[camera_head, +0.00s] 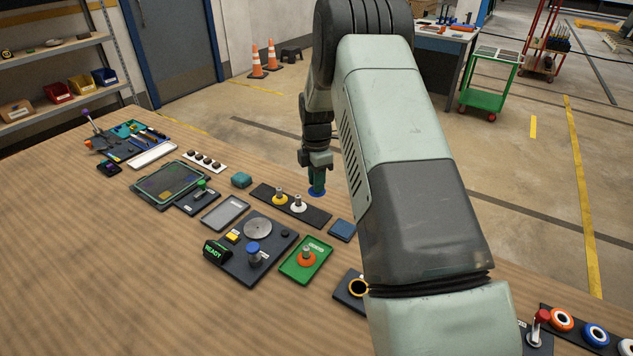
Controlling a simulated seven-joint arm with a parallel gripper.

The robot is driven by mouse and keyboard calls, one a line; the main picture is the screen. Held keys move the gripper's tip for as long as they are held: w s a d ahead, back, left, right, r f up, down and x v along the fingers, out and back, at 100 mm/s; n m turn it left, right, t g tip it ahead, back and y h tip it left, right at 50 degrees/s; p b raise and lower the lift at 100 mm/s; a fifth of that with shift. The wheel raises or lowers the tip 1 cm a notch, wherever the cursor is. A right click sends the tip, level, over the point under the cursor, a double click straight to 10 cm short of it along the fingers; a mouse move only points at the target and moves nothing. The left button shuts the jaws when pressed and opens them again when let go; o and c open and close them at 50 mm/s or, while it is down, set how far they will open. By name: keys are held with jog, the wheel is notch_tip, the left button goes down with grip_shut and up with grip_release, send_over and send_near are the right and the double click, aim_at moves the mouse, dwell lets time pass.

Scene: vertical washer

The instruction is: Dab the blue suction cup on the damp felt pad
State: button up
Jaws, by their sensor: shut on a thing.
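My gripper (317,168) points down near the middle of the head view and is shut on the blue suction cup (317,192). The cup has a teal upper body and a wide blue lip facing down. It shows just beyond the right end of a dark rack (318,217) and looks raised; its exact height cannot be told. A dark blue square pad (342,230), which looks like the felt pad, lies right of the rack, nearer the camera. The cup and this pad are apart.
The rack holds a yellow suction cup (280,197) and a white one (298,204). Nearer are a green tray (318,246) with an orange-based piece and a dark station (262,274) with a round grey plate. The table's front left is bare.

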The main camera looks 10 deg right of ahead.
grip_shut()
jog(key=s+d+f, duration=0.3)
jog(key=s+d, duration=0.3)
jog(key=shift+s+d+f, duration=0.1)
jog(key=shift+f, duration=1.3)
jog(key=shift+s+d+f, duration=0.1)
jog(key=shift+f, duration=1.25)
jog(key=shift+f, duration=0.6)
notch_tip(320, 180, up, 7)
dwell(0.4)
